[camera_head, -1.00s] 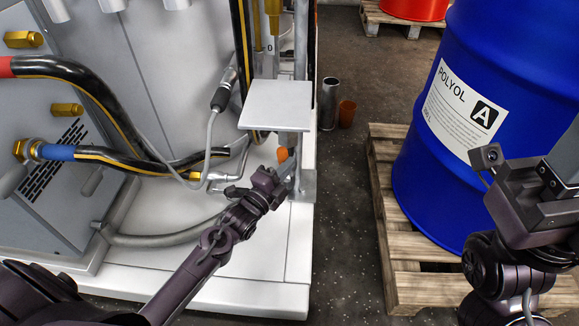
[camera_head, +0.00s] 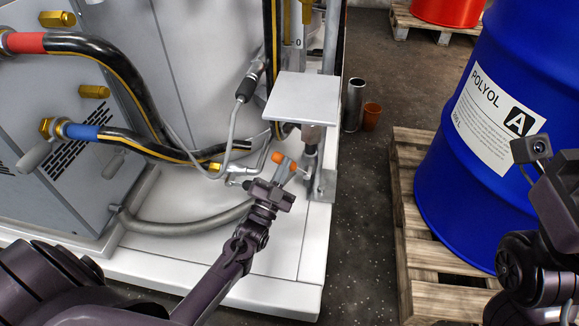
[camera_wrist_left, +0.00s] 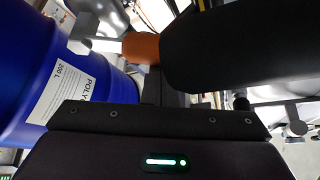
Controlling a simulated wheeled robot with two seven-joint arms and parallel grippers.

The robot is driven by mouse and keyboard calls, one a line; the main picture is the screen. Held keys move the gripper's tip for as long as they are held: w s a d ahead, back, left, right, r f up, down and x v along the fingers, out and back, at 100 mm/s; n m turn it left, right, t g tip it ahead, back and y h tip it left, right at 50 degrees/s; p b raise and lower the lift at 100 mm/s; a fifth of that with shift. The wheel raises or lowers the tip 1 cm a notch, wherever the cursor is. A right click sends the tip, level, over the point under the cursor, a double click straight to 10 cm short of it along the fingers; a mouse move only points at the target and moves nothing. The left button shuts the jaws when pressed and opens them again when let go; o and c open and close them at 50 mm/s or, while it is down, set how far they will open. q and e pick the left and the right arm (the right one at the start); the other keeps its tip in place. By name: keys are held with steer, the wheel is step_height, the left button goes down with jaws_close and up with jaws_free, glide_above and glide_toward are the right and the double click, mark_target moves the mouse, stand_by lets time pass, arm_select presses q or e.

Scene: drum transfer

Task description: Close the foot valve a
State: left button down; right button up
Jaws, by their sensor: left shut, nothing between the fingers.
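The foot valve's orange-tipped handle (camera_head: 278,158) is low on the machine, below a small white plate and left of the post foot. It also shows in the left wrist view as an orange grip (camera_wrist_left: 141,47). My left gripper (camera_head: 285,172) is shut and empty, right at the handle. In the wrist view its dark finger (camera_wrist_left: 222,48) lies close beside the orange grip; whether they touch I cannot tell. The valve body is largely hidden behind the gripper and plate. Of my right arm only the wrist side shows at the right edge; its fingers are out of frame.
The white plate (camera_head: 302,98) overhangs the valve area. Hoses (camera_head: 140,146) and a grey pipe (camera_head: 185,222) run left of it. A blue POLYOL A drum (camera_head: 465,190) stands on a wooden pallet (camera_head: 425,255) at right. Bare floor (camera_head: 360,220) lies between.

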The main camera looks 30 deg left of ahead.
arm_select(q)
steer(key=shift+s+a+f+n, duration=0.1)
steer(key=shift+a+f+n, duration=0.35)
steer(key=shift+f, duration=0.1)
stand_by(0.5)
